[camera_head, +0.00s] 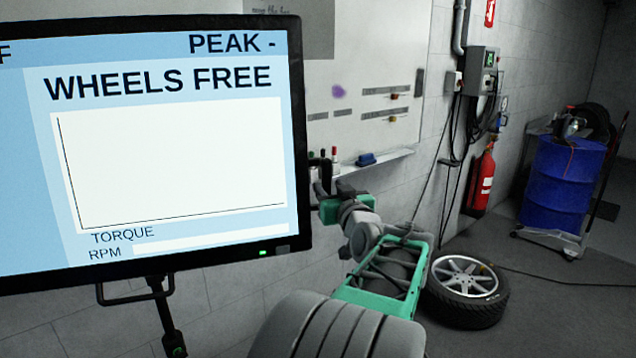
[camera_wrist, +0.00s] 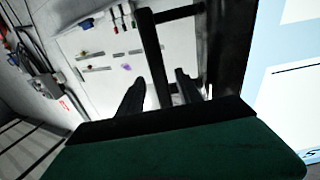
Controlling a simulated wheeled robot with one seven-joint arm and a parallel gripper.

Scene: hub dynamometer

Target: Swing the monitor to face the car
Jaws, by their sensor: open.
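The monitor (camera_head: 170,150) fills the left of the head view, its lit screen reading "WHEELS FREE" and turned towards me. In the wrist view its dark frame (camera_wrist: 232,50) and a strip of screen show at the right. A black bar handle (camera_wrist: 150,45) stands out from the frame's side. My gripper (camera_head: 322,178) is at the monitor's right edge in the head view. In the wrist view my gripper (camera_wrist: 161,88) is open, and the handle's long bar runs down between its two fingers. I cannot tell whether they touch it. No car is recognisable in either view.
A whiteboard (camera_head: 365,95) with a pen tray (camera_head: 375,160) is on the wall behind. A loose wheel (camera_head: 466,288) lies on the floor. A red extinguisher (camera_head: 482,180) hangs on the wall, and a blue drum (camera_head: 562,185) stands on a trolley. A second handle (camera_head: 135,298) hangs below the monitor.

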